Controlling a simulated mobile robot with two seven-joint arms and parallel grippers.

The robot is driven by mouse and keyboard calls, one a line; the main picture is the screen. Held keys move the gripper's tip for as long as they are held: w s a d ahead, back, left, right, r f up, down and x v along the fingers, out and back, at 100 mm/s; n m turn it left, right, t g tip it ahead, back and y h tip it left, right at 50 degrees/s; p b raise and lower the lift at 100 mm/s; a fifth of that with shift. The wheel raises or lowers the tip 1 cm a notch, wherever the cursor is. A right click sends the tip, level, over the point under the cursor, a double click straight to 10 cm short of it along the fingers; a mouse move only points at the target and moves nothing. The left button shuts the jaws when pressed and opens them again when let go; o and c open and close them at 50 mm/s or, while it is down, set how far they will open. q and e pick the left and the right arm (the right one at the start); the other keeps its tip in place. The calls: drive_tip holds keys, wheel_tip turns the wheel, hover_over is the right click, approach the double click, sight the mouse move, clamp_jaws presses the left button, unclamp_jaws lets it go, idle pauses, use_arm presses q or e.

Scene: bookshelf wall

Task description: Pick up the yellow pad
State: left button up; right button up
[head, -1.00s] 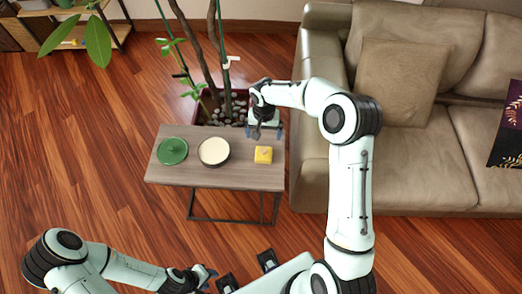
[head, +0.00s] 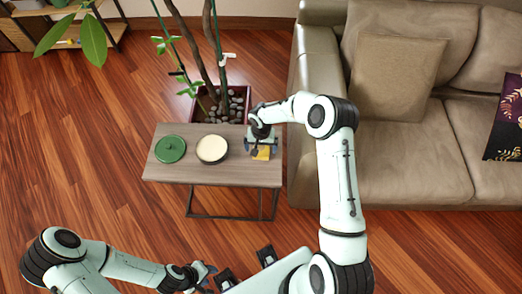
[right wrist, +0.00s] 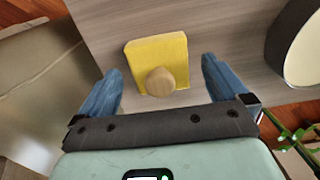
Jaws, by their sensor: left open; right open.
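The yellow pad (head: 262,154) lies on the right part of the small wooden side table (head: 215,178). In the right wrist view the yellow pad (right wrist: 157,55) sits ahead of and between the fingers, with a round tan knob (right wrist: 160,82) on its near side. My right gripper (head: 261,149) is open above the pad, with a finger on each side of it; the fingers (right wrist: 160,82) are apart from the pad in the right wrist view. The gripper partly hides the pad in the head view. My left gripper (head: 208,276) is open and empty at the bottom, away from the table.
A cream-topped dark round container (head: 212,149) and a green lid-like disc (head: 170,149) stand left of the pad. A planter with stones (head: 222,105) and a plant is behind the table. A beige sofa (head: 410,175) stands close on the right.

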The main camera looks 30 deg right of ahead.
drive_tip(key=c, duration=1.1)
wheel_tip(320, 180, up, 20)
drive_tip(key=shift+o, duration=0.5)
